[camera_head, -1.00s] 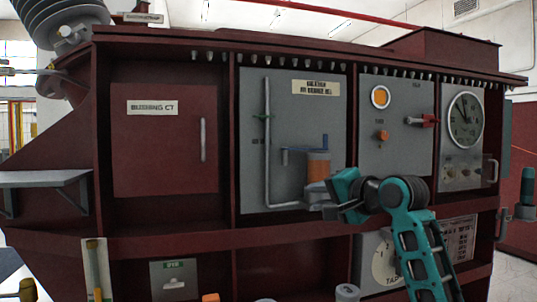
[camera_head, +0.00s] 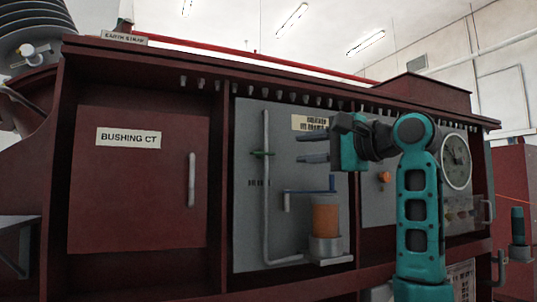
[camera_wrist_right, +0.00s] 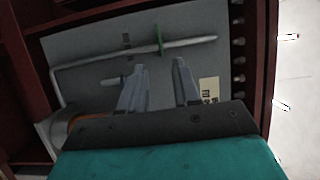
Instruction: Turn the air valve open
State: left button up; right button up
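A grey vertical pipe (camera_head: 266,200) runs down the grey panel and carries a small green valve handle (camera_head: 261,153). The green handle also shows in the wrist view (camera_wrist_right: 159,38), beyond my fingertips. To its lower right is an orange cylinder (camera_head: 326,218) with a blue handle (camera_head: 310,191) on top. No readable label marks which is the air valve. My right gripper (camera_head: 300,148) is open and empty, pointing left at about the green handle's height and apart from it. Its spread fingers also show in the wrist view (camera_wrist_right: 160,65). My left gripper is out of view.
The dark red cabinet has a closed BUSHING CT door (camera_head: 140,190) at left. A round gauge (camera_head: 456,160) is at right, partly behind my right arm. A red frame post (camera_head: 228,200) stands left of the grey panel. The space before the panel's left part is clear.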

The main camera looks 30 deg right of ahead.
aim_at(266, 153)
jog(key=x, duration=1)
jog(key=shift+a, duration=0.1)
grip_shut()
